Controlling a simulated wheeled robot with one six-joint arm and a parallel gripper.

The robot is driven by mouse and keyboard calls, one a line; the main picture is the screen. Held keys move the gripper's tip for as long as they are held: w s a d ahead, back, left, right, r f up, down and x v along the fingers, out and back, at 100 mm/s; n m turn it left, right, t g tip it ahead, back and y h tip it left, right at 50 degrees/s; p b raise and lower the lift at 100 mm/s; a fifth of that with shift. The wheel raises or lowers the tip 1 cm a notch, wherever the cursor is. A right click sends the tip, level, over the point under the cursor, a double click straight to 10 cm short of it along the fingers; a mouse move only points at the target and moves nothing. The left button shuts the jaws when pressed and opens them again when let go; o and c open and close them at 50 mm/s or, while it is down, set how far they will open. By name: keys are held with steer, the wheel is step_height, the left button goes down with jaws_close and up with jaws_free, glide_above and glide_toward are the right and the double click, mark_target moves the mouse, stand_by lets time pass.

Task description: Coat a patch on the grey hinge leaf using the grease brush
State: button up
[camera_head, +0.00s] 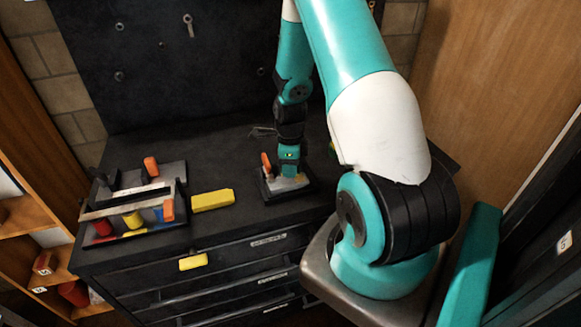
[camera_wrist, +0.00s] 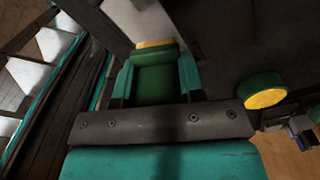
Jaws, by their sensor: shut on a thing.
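My gripper (camera_head: 287,165) points down over a low dark tray at the middle of the bench. In the wrist view, its teal fingers are shut on a green block-like handle with a pale yellow end, which looks like the grease brush (camera_wrist: 155,82). The brush's far end points towards a light grey plate, probably the grey hinge leaf (camera_wrist: 137,18). This plate also shows in the head view (camera_head: 290,184), lying in the tray under the gripper. I cannot tell whether the bristles touch it. No coated patch can be made out.
An orange-handled thing (camera_head: 266,161) stands at the tray's left side. A yellow block (camera_head: 212,200) lies left of it, near a dark caddy (camera_head: 133,190) with coloured items. A yellow-topped green round thing (camera_wrist: 266,93) is right in the wrist view. A pegboard rises behind.

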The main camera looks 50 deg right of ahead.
steer(key=shift+w+a+r, duration=0.1)
steer(key=shift+w+r, duration=0.05)
steer(key=shift+r, duration=0.45)
steer(key=shift+r+p, duration=1.75)
steer(key=shift+r, duration=0.3)
